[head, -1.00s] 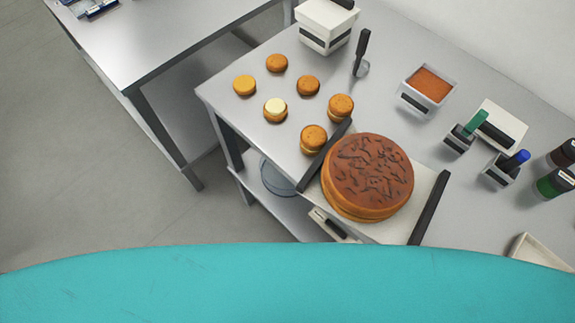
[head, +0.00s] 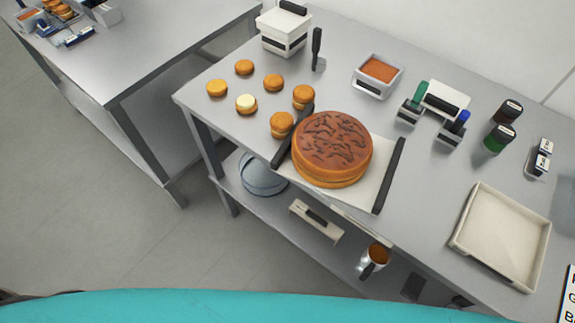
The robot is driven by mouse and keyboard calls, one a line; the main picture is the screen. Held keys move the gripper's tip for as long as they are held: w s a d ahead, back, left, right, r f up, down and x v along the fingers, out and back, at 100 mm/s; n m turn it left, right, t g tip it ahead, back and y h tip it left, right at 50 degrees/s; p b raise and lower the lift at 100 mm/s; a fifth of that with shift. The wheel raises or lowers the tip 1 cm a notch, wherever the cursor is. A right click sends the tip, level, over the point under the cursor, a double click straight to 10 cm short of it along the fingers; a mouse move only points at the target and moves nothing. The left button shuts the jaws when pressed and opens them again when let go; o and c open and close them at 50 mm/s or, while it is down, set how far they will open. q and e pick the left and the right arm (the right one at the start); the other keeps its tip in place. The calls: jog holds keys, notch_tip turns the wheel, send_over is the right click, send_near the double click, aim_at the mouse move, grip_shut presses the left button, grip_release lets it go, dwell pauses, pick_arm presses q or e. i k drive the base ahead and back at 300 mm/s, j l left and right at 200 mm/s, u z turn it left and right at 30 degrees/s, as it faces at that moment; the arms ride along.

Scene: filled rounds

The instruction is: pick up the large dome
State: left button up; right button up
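A round, bluish, see-through dome-like thing (head: 262,174) sits on the lower shelf of the nearer table, under its left end. It looks like the large dome. The tabletop edge and a table leg are close to it, and part of it is hard to make out. Neither of my grippers shows in the head view.
A large round cake (head: 332,148) stands on a white board with black handles (head: 378,180). Several small filled rounds (head: 273,83) lie left of it. An empty beige tray (head: 500,238) is at the right.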

aim_at(258, 178)
jog(key=i+j+z, duration=0.15)
jog(key=j+z, duration=0.8)
jog(key=j, duration=0.15)
jog(key=j+z, duration=0.1)
jog(key=j, duration=1.05)
jog(key=k+j+z, duration=0.15)
jog(key=j, duration=1)
